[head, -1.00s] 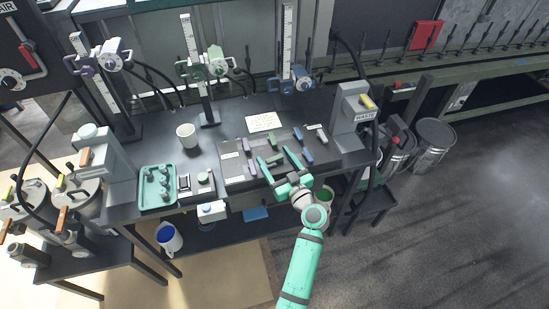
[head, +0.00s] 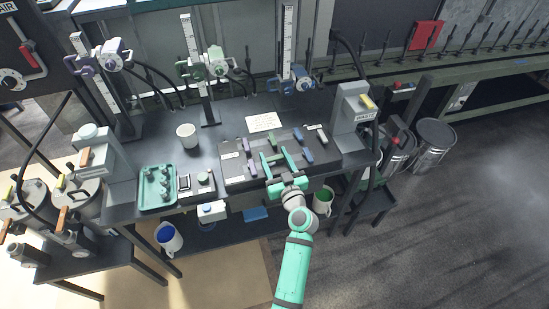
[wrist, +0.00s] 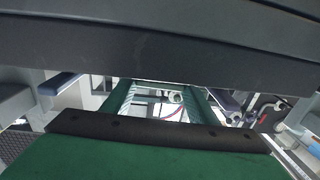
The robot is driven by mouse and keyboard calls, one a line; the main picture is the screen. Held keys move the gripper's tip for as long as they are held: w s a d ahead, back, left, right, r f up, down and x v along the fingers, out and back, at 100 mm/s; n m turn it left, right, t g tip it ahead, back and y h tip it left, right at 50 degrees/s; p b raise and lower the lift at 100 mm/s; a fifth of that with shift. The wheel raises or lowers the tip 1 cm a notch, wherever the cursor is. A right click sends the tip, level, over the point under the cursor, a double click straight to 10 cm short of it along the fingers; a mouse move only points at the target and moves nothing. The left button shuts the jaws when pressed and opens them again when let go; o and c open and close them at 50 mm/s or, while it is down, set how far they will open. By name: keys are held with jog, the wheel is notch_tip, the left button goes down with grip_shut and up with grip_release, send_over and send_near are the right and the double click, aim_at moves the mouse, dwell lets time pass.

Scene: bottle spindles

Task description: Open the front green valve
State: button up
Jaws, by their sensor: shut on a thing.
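The valve panel (head: 232,177) lies on the dark bench, with short coloured handles in a back and a front row. The front green valve (head: 275,158) is between the fingers of my gripper (head: 277,158), which is shut on its handle; the fingers partly cover it. A back green valve (head: 269,139) sits just behind. In the wrist view my green gripper fingers (wrist: 160,102) reach forward under a dark band, and the grip itself is hard to make out.
Purple handles (head: 252,168) are close on the left and blue handles (head: 307,157) close on the right. A white paper card (head: 263,121) lies behind the panel. A grey waste post (head: 351,115) stands right. A teal tray (head: 145,190) and white cup (head: 187,131) are left.

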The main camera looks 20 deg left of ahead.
jog(key=shift+m+t+h, duration=0.4)
jog(key=shift+m+h, duration=0.1)
jog(key=shift+h, duration=0.1)
jog(key=o, duration=1)
jog(key=shift+o, duration=0.2)
jog(key=v, duration=1)
jog(key=shift+s+d, duration=0.2)
jog(key=shift+s, duration=0.1)
jog(key=shift+f, duration=0.1)
